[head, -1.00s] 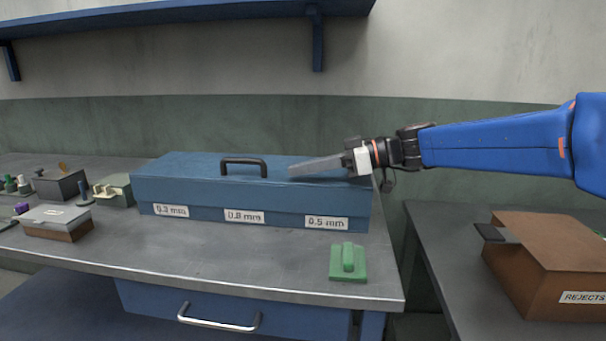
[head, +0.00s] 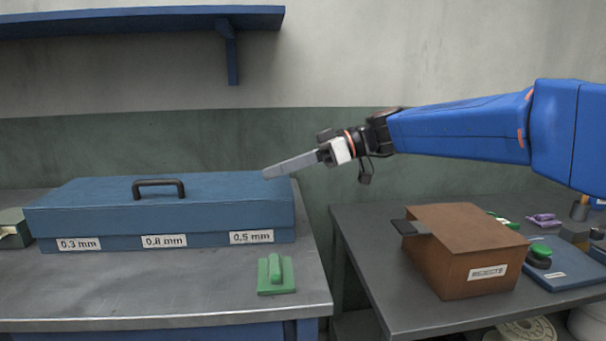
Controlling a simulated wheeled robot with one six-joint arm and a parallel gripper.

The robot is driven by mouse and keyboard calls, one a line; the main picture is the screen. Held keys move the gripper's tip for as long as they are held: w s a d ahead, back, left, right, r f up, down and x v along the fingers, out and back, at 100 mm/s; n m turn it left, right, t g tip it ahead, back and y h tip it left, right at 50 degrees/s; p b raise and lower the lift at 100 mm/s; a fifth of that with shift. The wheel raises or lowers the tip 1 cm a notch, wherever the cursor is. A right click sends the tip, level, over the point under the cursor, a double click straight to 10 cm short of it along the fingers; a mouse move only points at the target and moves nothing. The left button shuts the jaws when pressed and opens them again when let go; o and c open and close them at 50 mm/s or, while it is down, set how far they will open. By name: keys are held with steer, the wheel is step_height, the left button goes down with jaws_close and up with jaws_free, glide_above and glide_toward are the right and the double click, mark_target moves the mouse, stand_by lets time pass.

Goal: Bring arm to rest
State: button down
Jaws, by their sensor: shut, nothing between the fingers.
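My gripper (head: 268,174) is shut and empty. Its long grey fingers lie together and point left, in front of or over the right end of the blue case; I cannot tell whether they touch it. My blue arm reaches in from the right edge, stretched out nearly level above the right-hand table. The blue case (head: 100,208) is closed, with a black handle (head: 159,187) on its lid and labels 0.3 mm, 0.8 mm and 0.5 mm on its front.
A green block with a grip (head: 276,276) lies on the left bench (head: 170,295). A brown REJECTS box (head: 465,245) stands on the right table (head: 365,235), near a blue tray (head: 562,275). A gap separates the tables. A blue shelf (head: 130,22) hangs above.

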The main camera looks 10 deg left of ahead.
steer(key=s+d+f+m+t+h, duration=0.2)
steer(key=s+d+f+m+h, duration=0.2)
steer(key=d+f, duration=0.5)
steer(key=s+d+f+m+t+h, duration=0.3)
steer(key=s+d+f+m+h, duration=0.2)
steer(key=d, duration=1.3)
steer(key=s+d+f+m+t+h, duration=0.2)
steer(key=s+d+f+m+h, duration=0.2)
steer(key=s+d+f+m, duration=0.5)
steer(key=s+d+f, duration=0.4)
steer(key=d, duration=0.1)
steer(key=shift+s+f+t+h, duration=0.3)
steer(key=shift+s+t+h, duration=0.05)
steer(key=shift+t+h, duration=0.05)
